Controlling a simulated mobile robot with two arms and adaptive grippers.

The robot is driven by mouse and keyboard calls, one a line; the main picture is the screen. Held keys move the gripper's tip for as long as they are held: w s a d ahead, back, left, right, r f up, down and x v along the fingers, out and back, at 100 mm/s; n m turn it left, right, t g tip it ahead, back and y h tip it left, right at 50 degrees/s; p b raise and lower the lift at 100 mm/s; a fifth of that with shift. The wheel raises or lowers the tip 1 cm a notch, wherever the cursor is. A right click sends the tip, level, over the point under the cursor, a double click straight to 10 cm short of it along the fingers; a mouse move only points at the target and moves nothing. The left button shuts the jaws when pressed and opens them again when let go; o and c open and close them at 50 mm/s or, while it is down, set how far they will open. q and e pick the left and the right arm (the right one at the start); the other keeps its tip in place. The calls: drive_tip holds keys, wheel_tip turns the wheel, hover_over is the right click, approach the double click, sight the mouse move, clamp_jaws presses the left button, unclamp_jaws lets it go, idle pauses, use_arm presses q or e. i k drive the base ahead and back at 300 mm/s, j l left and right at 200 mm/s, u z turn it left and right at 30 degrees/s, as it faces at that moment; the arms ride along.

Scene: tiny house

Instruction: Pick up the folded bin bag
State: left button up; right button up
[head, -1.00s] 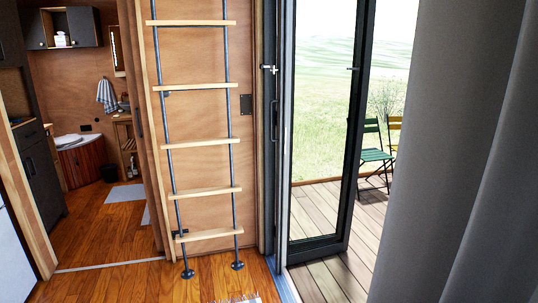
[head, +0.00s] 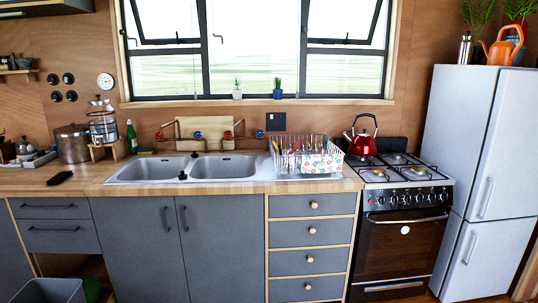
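No thing in the head view is clearly a folded bin bag. A small flat black item (head: 59,178) lies on the wooden counter left of the sink; it is too small to tell what it is. Something green (head: 92,287) shows low down beside a grey bin (head: 50,291) in the opening under the left drawers, and it is partly cut off. Neither of my grippers is in view.
A wooden counter (head: 28,183) with a double sink (head: 185,169) runs along the wall under a window. A dish rack (head: 306,160), a stove (head: 402,225) with a red kettle (head: 362,143), and a white fridge (head: 490,150) stand to the right. Grey cabinets (head: 180,250) close off the front.

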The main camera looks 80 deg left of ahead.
sight(59, 177)
drive_tip(key=u, duration=4.15)
drive_tip(key=i, duration=0.4)
